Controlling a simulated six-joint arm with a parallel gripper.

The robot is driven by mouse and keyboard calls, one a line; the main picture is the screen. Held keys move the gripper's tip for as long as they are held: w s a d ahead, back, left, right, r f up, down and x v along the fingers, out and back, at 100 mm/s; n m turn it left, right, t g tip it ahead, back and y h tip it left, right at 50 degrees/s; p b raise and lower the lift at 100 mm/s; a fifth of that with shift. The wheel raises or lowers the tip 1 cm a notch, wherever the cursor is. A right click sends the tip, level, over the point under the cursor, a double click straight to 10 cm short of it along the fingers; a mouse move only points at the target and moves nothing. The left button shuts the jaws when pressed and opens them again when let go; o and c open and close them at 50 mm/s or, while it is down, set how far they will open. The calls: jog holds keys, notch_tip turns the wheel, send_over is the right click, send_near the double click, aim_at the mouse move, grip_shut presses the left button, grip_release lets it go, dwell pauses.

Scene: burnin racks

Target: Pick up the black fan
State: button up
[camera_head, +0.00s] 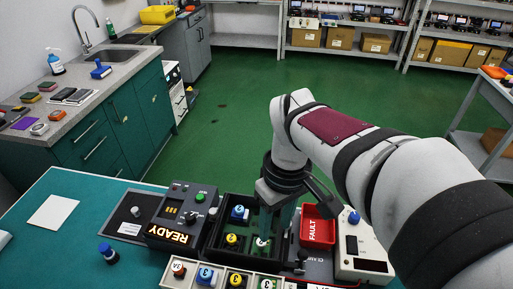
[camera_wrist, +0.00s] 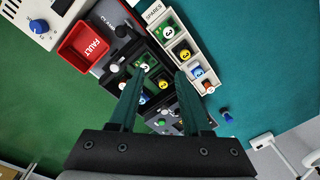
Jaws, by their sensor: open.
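My gripper (camera_head: 280,222) points down over the black open rack (camera_head: 224,205). In the wrist view its two green fingers (camera_wrist: 154,80) are spread apart, with nothing held between them. Blocks with numbered round labels sit in the rack: a blue one (camera_head: 238,213), a yellow one (camera_head: 232,239) and a green one (camera_head: 262,243) close to the fingers. The green one also shows ahead of the fingertips in the wrist view (camera_wrist: 146,64). I cannot make out for certain which thing is the black fan. The fingers partly hide the rack.
The spares tray (camera_wrist: 158,13) holds several numbered blocks in front of the rack. A red FAULT bin (camera_head: 317,229) and a white box with a blue knob (camera_head: 361,243) stand at right. The READY panel (camera_head: 181,213) stands at left. A blue-topped bottle-like thing (camera_head: 108,254) lies farther left.

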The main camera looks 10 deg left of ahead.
aim_at(231, 237)
jog(key=w+a+f+n, duration=0.4)
jog(key=w+a+n, duration=0.2)
jog(key=a+n, duration=0.4)
jog(key=shift+m+h, duration=0.3)
jog(key=shift+m, duration=0.2)
jog(key=f, duration=0.5)
jog(key=a+f, duration=0.1)
jog(key=f, duration=0.9)
jog(key=shift+w+a+f, duration=0.15)
jog(key=shift+w+a, duration=0.05)
grip_shut()
